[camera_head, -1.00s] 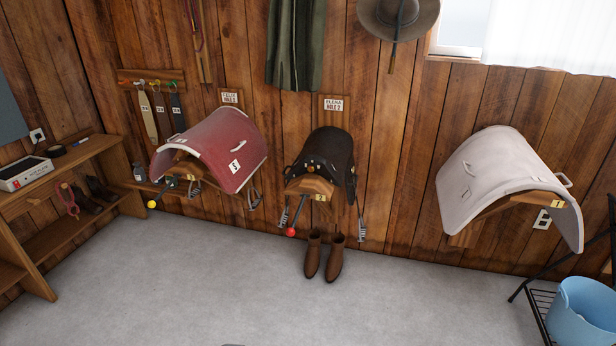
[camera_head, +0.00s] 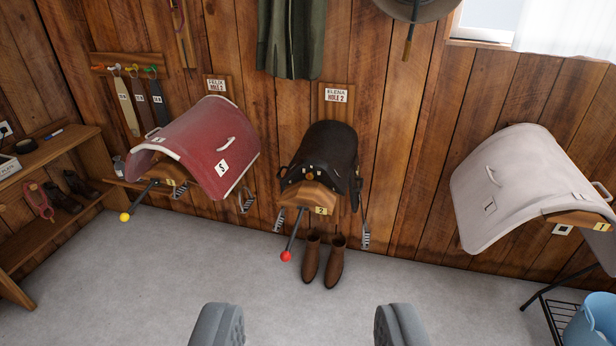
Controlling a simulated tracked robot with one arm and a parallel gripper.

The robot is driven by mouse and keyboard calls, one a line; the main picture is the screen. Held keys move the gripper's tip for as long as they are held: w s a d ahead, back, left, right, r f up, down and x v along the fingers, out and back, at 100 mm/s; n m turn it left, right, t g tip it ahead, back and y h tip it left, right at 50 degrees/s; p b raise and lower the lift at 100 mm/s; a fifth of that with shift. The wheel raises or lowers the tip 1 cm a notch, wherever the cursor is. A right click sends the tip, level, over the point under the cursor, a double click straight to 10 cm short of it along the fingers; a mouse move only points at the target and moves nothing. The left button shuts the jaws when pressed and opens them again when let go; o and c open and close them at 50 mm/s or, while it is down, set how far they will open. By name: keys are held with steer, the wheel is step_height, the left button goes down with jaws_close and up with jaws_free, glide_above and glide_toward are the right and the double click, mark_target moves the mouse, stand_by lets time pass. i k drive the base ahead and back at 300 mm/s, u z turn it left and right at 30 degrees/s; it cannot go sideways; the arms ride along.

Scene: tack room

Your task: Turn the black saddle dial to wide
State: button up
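The black saddle (camera_head: 327,150) sits on a wooden rack marked 2, at the middle of the wall. Its front faces me, with small orange or brass-coloured spots (camera_head: 308,174) on it; the dial and its setting are too small to make out. A dark lever with a red ball (camera_head: 286,256) sticks out below the saddle's front toward me. My gripper (camera_head: 308,335) shows at the bottom edge, its two grey fingers wide apart with nothing between them. It is well short of the saddle, over the floor.
A red-covered saddle rack (camera_head: 205,145) with a yellow-ball lever (camera_head: 125,217) stands left. A pale-covered rack (camera_head: 520,185) is at right. Brown boots (camera_head: 323,262) stand below the black saddle. A shelf (camera_head: 50,150) is far left, a blue bucket (camera_head: 595,322) lower right. The middle floor is clear.

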mark_target(329, 148)
steer(key=k, duration=0.6)
steer(key=z, duration=0.25)
steer(key=i, duration=1.6)
steer(key=u, duration=0.35)
